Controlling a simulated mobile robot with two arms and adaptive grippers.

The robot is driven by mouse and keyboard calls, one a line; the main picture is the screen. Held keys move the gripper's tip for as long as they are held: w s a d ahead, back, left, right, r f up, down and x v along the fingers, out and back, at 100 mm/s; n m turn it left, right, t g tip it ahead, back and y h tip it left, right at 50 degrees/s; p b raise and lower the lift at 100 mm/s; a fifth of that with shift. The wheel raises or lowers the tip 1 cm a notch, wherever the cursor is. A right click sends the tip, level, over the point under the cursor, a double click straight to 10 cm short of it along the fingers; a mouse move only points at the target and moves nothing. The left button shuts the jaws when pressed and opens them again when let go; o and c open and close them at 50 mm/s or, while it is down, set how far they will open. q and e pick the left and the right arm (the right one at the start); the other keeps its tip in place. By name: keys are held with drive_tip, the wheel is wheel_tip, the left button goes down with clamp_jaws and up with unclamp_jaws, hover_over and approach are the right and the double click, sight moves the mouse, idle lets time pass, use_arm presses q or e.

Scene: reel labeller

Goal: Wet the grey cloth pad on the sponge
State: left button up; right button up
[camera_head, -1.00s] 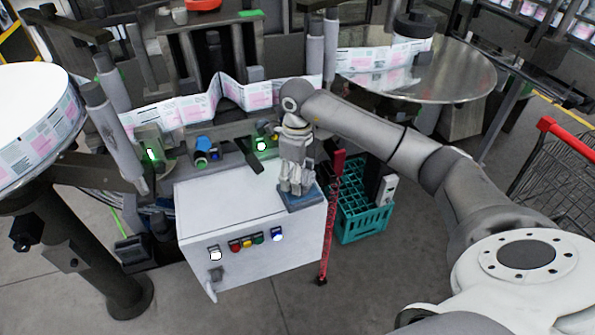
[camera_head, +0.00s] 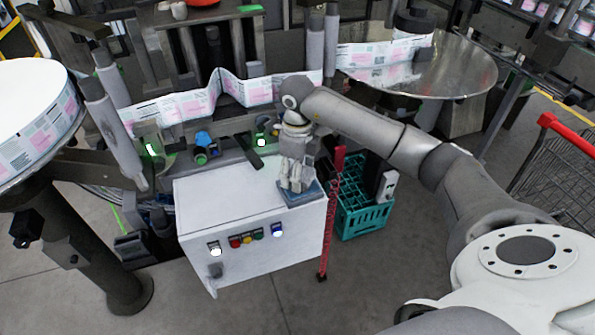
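My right gripper (camera_head: 296,188) points down over the right end of the white cabinet's top. Its fingertips are at a flat blue sponge (camera_head: 312,192) that lies near the cabinet's right edge. The fingers hide part of the sponge. The grey cloth pad cannot be made out; anything between the fingers is too small to tell, and so is whether they are shut. My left gripper is not in view.
The white cabinet (camera_head: 225,195) has a clear top left of the sponge and coloured buttons on its front. A red post (camera_head: 330,225) and a teal crate (camera_head: 365,222) stand close on its right. The label web (camera_head: 180,106) and rollers run behind it.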

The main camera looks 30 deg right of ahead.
drive_tip(key=shift+f+b, duration=0.45)
idle(1.4)
drive_tip(key=shift+r+p, duration=2.15)
drive_tip(key=shift+r, duration=1.45)
